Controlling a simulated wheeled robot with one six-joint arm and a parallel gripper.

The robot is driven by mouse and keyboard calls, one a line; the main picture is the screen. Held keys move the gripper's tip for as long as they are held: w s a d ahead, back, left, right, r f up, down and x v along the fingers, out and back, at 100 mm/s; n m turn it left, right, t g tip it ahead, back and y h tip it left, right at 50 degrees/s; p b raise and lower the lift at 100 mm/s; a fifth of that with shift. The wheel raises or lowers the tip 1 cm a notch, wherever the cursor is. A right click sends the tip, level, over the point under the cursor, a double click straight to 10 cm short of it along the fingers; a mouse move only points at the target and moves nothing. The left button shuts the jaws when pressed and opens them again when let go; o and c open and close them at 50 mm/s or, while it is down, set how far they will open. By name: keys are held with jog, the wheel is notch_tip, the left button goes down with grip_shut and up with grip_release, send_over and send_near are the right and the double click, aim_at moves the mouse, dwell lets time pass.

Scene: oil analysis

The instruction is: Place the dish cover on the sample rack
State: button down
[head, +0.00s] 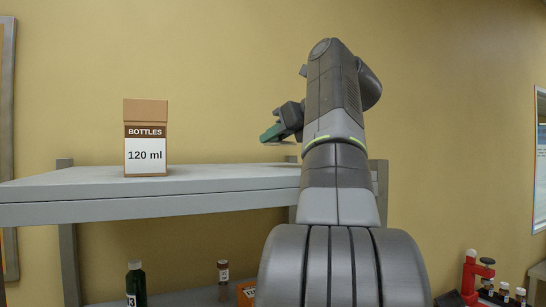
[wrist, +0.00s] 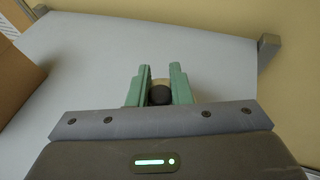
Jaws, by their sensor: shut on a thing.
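My gripper (head: 266,134) is raised above the right part of a grey shelf top (head: 220,178), with its green fingers pointing left. In the wrist view, my gripper (wrist: 159,72) is shut on a small dark rounded piece (wrist: 159,96), which looks like the knob of the dish cover. A pale patch shows just beyond the knob. A thin, faint edge below the fingers in the head view may be the cover's rim. The fingers hide most of it. I cannot pick out a separate sample rack; the grey shelf unit may be it.
A brown box marked "BOTTLES 120 ml" (head: 146,140) stands on the left of the shelf top. A dark bottle (head: 136,283) and a small brown bottle (head: 223,280) stand below. A red device (head: 470,275) is at lower right. The middle of the shelf top is clear.

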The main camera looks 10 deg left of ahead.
jog(key=shift+f, duration=2.2)
jog(key=shift+f, duration=0.1)
jog(key=c, duration=1.3)
grip_release()
jog(key=shift+s+d+r, duration=0.15)
jog(key=shift+d+r, duration=0.05)
jog(key=shift+d, duration=0.05)
jog(key=v, duration=1.1)
jog(key=shift+s+d, duration=0.15)
